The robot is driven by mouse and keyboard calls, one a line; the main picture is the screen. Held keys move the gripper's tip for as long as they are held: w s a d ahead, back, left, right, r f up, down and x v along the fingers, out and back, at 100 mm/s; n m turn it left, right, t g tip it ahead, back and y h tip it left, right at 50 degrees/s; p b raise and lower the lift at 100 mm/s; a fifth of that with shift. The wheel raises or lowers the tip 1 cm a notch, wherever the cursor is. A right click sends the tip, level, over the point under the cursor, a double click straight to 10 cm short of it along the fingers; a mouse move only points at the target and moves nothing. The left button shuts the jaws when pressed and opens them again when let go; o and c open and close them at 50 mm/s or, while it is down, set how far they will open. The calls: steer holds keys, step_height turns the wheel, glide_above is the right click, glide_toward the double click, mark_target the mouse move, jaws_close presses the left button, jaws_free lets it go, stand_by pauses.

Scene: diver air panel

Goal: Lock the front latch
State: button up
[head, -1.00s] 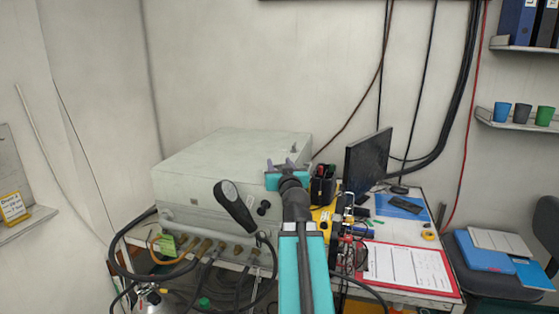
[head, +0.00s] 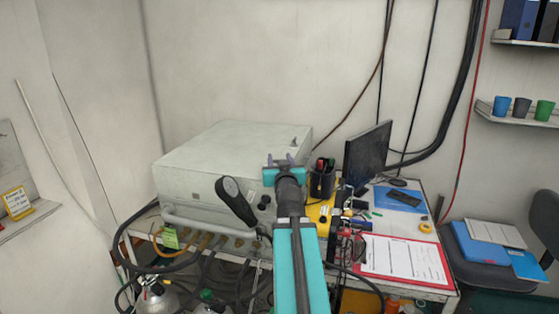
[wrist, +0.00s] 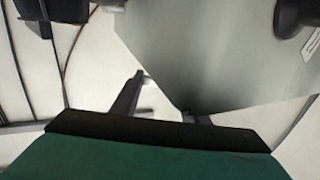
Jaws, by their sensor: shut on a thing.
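The pale grey panel box (head: 225,150) stands on the desk in the head view. A small latch-like fitting (head: 294,142) shows on its top near the far right edge.
A black paddle-shaped part (head: 237,202) stands up before the box's front. A pen holder (head: 322,180), a yellow unit (head: 320,214) and a monitor (head: 367,155) crowd the right. Hoses loop below. Free air lies above the box.

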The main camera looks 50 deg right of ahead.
steer(key=o, duration=1.1)
steer(key=shift+c, duration=0.2)
steer(key=shift+f+b, duration=0.15)
steer(key=shift+b, duration=0.95)
steer(key=b, duration=0.4)
steer(key=shift+s+a+b, duration=0.25)
steer(key=shift+a+b, duration=0.1)
steer(key=b+v, duration=0.2)
steer(key=b, duration=0.5)
steer(key=shift+s+d, duration=0.1)
